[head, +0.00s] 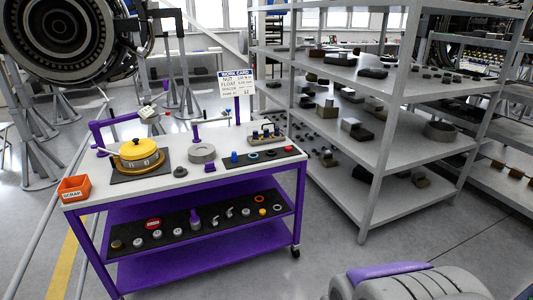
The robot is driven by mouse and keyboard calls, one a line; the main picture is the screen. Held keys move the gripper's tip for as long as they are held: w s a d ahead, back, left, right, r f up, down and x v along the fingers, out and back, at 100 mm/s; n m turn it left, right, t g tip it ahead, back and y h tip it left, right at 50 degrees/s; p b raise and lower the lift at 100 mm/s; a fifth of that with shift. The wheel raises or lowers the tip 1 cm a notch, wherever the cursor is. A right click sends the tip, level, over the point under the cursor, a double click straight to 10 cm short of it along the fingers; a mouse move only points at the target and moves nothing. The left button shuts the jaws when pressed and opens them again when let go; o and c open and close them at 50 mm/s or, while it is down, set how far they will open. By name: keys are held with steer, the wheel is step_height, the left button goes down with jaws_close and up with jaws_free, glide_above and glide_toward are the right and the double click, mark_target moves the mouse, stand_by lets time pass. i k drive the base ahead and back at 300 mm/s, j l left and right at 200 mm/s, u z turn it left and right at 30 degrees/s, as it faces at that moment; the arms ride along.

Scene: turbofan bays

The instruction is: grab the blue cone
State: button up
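A small blue piece (234,157), which looks like the blue cone, stands upright on a dark mat on the white top of a purple cart (185,186). It is at the left end of a row of small parts. Its exact shape is too small to tell. My gripper is not in view; only a grey and purple part of my own body shows at the bottom right, well apart from the cart.
The cart top also holds a yellow-domed device (138,150), a grey ring (201,153), and an orange scrap bin (74,189). Several small parts lie on its lower shelf. Grey shelving (377,150) stands to the right. Floor (325,240) between is clear.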

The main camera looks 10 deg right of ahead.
mark_target(234, 155)
steer(key=i+j, duration=0.2)
steer(key=i, duration=0.25)
steer(key=i+j, duration=0.2)
steer(key=i, duration=0.25)
steer(key=i+j, duration=0.2)
steer(key=i, duration=0.2)
steer(key=i+j+z, duration=0.1)
steer(key=i, duration=0.35)
steer(key=i+j, duration=0.3)
steer(key=i, duration=0.15)
